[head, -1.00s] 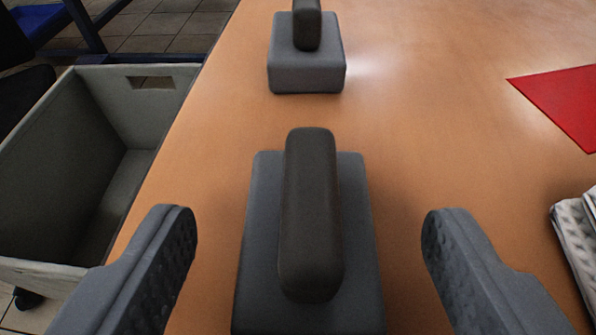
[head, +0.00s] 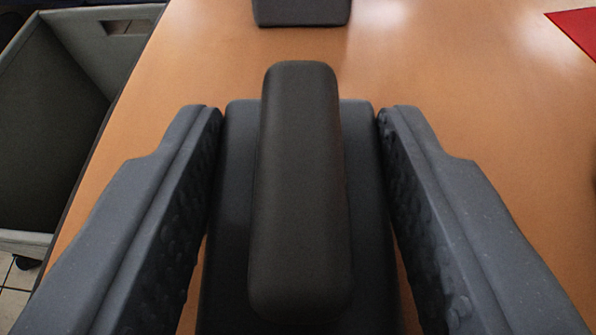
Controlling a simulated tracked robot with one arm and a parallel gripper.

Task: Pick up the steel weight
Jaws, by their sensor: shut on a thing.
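The near steel weight (head: 365,200) is a dark grey block with a rounded, upright dark handle (head: 300,190) on top. It fills the middle of the head view. My gripper (head: 300,118) is shut on the block, one finger against its left side and one against its right, with the handle between them. The lower part of the block is cut off by the frame's bottom edge. A second grey weight (head: 301,10) sits further back on the table, mostly cut off by the top edge.
A red sheet (head: 577,30) lies at the far right. A grey bin (head: 75,45) stands on the floor beyond the table's left edge.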

